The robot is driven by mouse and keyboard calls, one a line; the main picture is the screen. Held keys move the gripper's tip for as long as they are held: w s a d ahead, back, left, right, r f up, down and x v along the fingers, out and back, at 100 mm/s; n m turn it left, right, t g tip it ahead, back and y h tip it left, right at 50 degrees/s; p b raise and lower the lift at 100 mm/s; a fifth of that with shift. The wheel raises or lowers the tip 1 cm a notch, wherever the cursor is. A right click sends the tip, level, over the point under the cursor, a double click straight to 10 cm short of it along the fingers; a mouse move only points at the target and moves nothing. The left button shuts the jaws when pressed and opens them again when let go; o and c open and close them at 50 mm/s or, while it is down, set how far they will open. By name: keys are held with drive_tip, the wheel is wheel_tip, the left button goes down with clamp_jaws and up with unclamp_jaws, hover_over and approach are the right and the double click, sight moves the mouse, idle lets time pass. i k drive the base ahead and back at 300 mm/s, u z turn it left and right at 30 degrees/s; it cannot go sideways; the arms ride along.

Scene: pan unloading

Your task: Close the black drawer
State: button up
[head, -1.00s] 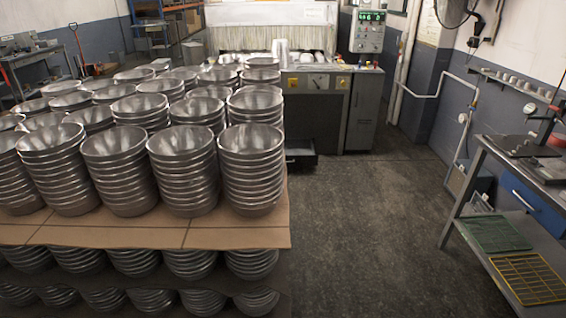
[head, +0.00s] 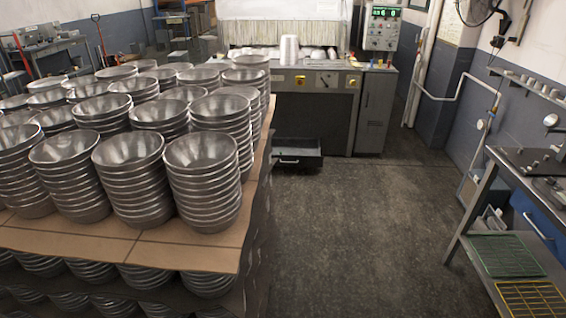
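The black drawer (head: 297,153) shows in the head view, low on the front of the grey machine (head: 312,110) at the back. It is pulled out, its open top visible, with a light bar handle (head: 290,161) on its front. It sits just above the floor, past the right side of the stacked pans. My gripper is not in view.
Stacks of metal pans (head: 204,180) on a cardboard-topped pallet (head: 190,248) fill the left. A workbench (head: 500,170) with a blue drawer (head: 535,220) and a lower shelf stands at the right. The dark floor (head: 350,235) between them is clear up to the machine.

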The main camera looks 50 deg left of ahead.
sight(296, 151)
drive_tip(key=u, duration=0.5)
drive_tip(key=i, duration=0.85)
drive_tip(key=u, duration=0.6)
drive_tip(key=i, duration=0.8)
drive_tip(key=u, duration=0.4)
drive_tip(key=i, duration=0.75)
drive_tip(key=u, duration=0.4)
drive_tip(key=i, duration=1.4)
drive_tip(key=u, duration=0.15)
